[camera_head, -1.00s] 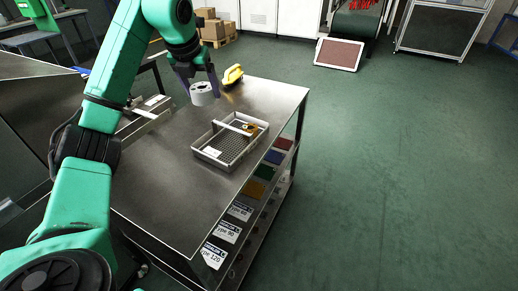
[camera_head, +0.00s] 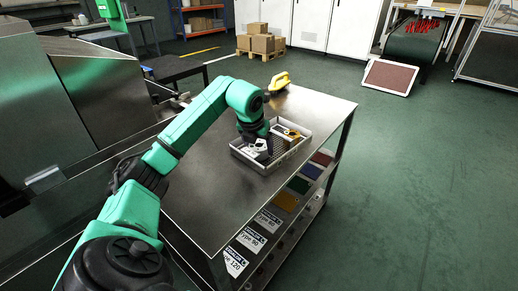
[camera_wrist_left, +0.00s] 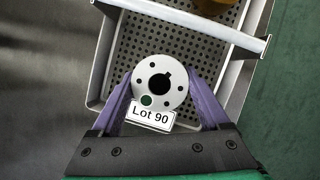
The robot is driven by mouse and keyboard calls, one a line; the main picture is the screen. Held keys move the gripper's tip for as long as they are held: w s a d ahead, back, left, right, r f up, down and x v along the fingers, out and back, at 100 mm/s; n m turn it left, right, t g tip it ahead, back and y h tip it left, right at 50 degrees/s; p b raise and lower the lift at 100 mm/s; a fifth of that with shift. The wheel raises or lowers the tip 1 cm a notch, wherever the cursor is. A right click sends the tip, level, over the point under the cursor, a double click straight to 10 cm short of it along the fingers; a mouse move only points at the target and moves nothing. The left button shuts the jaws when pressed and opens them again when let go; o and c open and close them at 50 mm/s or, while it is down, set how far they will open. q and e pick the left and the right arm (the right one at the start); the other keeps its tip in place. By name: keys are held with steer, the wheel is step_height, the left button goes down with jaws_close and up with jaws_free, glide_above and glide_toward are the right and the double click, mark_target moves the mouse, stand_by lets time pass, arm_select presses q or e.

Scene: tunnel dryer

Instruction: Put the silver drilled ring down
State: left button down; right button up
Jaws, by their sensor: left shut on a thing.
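The silver drilled ring (camera_wrist_left: 160,84) has a centre bore with a keyway and several small holes. My left gripper (camera_wrist_left: 161,88) is shut on it, with a purple finger on either side. The tray (camera_wrist_left: 106,45), grey with a perforated floor, lies beneath the ring. A "Lot 90" label (camera_wrist_left: 150,117) shows at the ring's near edge, beside a green dot. In the head view, my left gripper (camera_head: 257,144) points down into the near-left part of the tray (camera_head: 264,171). I cannot tell whether the ring touches the tray floor. My right gripper is out of view.
A bar (camera_wrist_left: 210,22) crosses the tray, and a brass-coloured part (camera_head: 287,133) lies beyond it. A yellow object (camera_head: 280,82) sits at the table's far edge. The steel table (camera_head: 205,190) is clear in front. Coloured plates (camera_head: 286,201) and type labels show on the shelf below.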

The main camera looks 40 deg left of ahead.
arm_select(q)
steer(key=shift+c, duration=1.4)
jaws_free()
steer(key=shift+f, duration=0.1)
steer(key=shift+o, duration=1.4)
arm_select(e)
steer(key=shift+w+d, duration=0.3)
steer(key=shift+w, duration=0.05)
arm_select(q)
steer(key=shift+r, duration=0.2)
steer(key=p+v, duration=0.1)
steer(key=v, duration=1.1)
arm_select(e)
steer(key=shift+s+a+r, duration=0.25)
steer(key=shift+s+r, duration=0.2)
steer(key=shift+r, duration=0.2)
